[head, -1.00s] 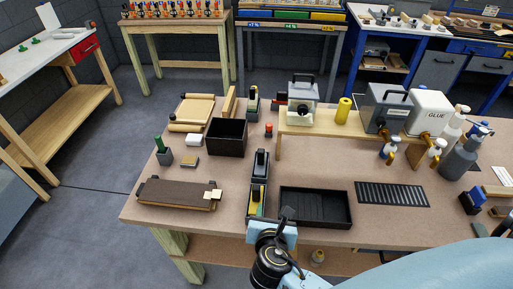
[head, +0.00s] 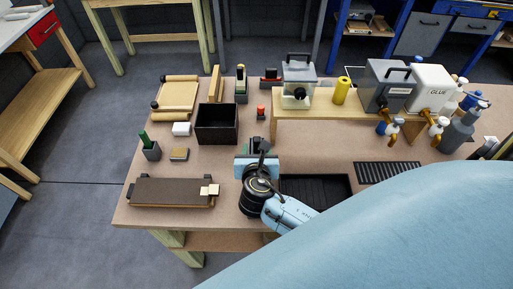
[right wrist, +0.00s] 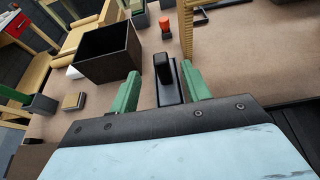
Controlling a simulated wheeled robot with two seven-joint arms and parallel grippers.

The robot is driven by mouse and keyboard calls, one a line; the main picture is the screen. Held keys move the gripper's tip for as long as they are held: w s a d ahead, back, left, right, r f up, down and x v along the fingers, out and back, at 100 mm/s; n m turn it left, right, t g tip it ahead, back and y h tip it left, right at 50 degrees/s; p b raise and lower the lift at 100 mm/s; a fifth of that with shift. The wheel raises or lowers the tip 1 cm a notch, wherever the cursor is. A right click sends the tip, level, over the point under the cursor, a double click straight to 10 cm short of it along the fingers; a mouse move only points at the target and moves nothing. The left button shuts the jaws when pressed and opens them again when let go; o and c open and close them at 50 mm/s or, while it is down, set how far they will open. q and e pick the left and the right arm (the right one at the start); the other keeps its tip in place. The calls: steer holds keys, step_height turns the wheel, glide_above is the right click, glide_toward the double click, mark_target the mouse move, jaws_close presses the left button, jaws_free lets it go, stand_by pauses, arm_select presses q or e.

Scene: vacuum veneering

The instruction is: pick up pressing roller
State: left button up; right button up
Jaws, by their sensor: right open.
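My right gripper (head: 257,158) is over the front middle of the workbench, pointing down. In the right wrist view its two green fingers (right wrist: 160,72) are apart. A black tool with an upright rounded handle (right wrist: 163,72) on a narrow dark base stands between them, closer to the right finger. It seems to be the pressing roller, but no roller surface shows, so I cannot be sure. Its lower part is hidden by the gripper body. In the head view the gripper and wrist largely cover this spot. My left gripper is not in view.
A dark open box (head: 217,124) stands just behind and left, with a red-topped piece (head: 261,112) behind. A low black tray (head: 316,190) lies right of my wrist. A brown board stack (head: 170,191) is front left. A raised wooden shelf (head: 330,104) holds the glue dispensers.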

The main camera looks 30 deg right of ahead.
mark_target(257, 141)
steer(key=x, duration=0.5)
steer(key=shift+c, duration=0.6)
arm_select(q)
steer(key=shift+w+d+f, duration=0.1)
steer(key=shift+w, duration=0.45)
arm_select(e)
steer(key=shift+r, duration=0.1)
jaws_close()
